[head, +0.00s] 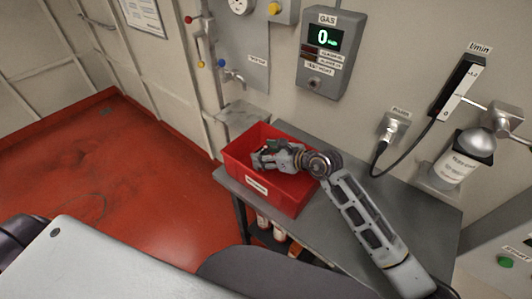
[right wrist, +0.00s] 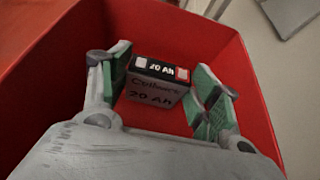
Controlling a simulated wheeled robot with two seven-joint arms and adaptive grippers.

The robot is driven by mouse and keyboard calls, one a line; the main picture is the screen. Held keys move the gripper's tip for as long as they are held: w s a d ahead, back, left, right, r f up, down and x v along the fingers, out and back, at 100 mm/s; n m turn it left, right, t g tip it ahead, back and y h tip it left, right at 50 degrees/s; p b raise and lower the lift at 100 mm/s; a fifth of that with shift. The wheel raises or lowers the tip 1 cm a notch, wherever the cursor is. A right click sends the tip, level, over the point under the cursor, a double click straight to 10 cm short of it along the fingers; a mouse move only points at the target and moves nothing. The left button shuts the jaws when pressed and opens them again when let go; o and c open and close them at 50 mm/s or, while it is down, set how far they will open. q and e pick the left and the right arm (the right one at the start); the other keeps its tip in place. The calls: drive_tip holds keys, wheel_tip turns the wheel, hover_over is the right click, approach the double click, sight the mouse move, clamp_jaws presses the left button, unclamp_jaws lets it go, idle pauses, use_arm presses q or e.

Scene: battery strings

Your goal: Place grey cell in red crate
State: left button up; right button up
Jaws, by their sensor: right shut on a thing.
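My right gripper (head: 265,157) is inside the red crate (head: 284,198), reaching in from the right. In the right wrist view, its green-padded fingers (right wrist: 160,80) are shut on the grey cell (right wrist: 155,92). The cell is a small block marked 20 Ah, with a dark top and a pale and a red terminal patch. It is between the crate's red walls (right wrist: 252,95). I cannot tell whether it touches the crate floor. In the head view the cell is too hidden by the gripper to make out. My left gripper is not in view.
The crate stands on the left end of a grey table (head: 415,200) against the wall. A gas meter (head: 331,50) hangs above, and a grey cylinder (head: 468,155) is at the right. Bottles (head: 279,233) stand on the shelf below. A pale surface (head: 90,265) is at the lower left.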

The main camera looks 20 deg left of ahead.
drive_tip(key=o, duration=1.2)
drive_tip(key=shift+r, duration=0.1)
drive_tip(key=shift+r+p, duration=0.4)
drive_tip(key=shift+r, duration=0.1)
drive_tip(key=shift+s+d+r, duration=0.2)
drive_tip(key=shift+d+r, duration=0.1)
drive_tip(key=shift+d, duration=0.3)
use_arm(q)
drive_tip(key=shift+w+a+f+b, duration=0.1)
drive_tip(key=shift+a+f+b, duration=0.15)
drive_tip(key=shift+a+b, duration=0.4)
use_arm(e)
drive_tip(key=v, duration=1)
drive_tip(key=shift+d+r, duration=0.15)
drive_tip(key=shift+d, duration=0.15)
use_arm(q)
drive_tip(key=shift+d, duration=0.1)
use_arm(e)
drive_tip(key=shift+s, duration=0.1)
